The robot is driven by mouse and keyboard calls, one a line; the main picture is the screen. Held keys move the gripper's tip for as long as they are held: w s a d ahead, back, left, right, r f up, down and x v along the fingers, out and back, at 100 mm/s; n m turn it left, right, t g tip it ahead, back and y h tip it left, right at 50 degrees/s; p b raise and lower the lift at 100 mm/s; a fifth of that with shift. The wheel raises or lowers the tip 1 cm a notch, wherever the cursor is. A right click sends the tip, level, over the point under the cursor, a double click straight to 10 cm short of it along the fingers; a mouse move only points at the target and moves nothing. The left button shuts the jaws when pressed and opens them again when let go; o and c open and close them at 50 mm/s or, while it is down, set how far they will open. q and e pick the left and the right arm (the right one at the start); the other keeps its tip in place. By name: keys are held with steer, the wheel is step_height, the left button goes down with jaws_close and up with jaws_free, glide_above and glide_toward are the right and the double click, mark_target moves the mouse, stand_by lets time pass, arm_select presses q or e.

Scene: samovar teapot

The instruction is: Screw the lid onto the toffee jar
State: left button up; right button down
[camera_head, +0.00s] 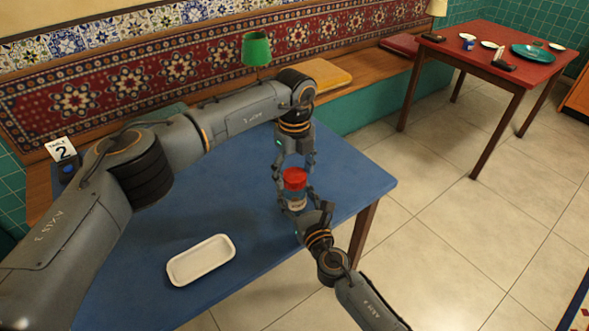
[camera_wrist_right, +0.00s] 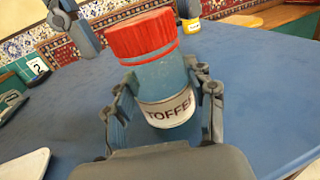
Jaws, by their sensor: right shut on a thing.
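The toffee jar (camera_wrist_right: 166,92) is a bluish clear jar with a white "TOFFEE" label. It stands at the blue table's right part and also shows in the head view (camera_head: 297,201). My right gripper (camera_head: 300,209) is shut around the jar body from the front right. The red lid (camera_wrist_right: 142,35) sits on top of the jar and also shows in the head view (camera_head: 294,176). Whether its thread is engaged cannot be seen. My left gripper (camera_head: 294,168) points down from above, with its fingers spread on either side of the lid and a gap visible at one side.
A white tray (camera_head: 201,278) lies at the blue table's front (camera_head: 150,306). A red table (camera_head: 508,58) with dishes is far right.

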arm_select(q)
steer(key=c, duration=1.1)
steer(key=m, duration=0.5)
steer(key=shift+m, duration=0.4)
steer(key=m, duration=1.4)
steer(key=shift+m, duration=0.3)
steer(key=m, duration=0.4)
steer(key=shift+f, duration=0.1)
steer(key=m, duration=0.4)
steer(key=shift+m, duration=0.3)
steer(key=o, duration=1.4)
steer(key=shift+c, duration=0.2)
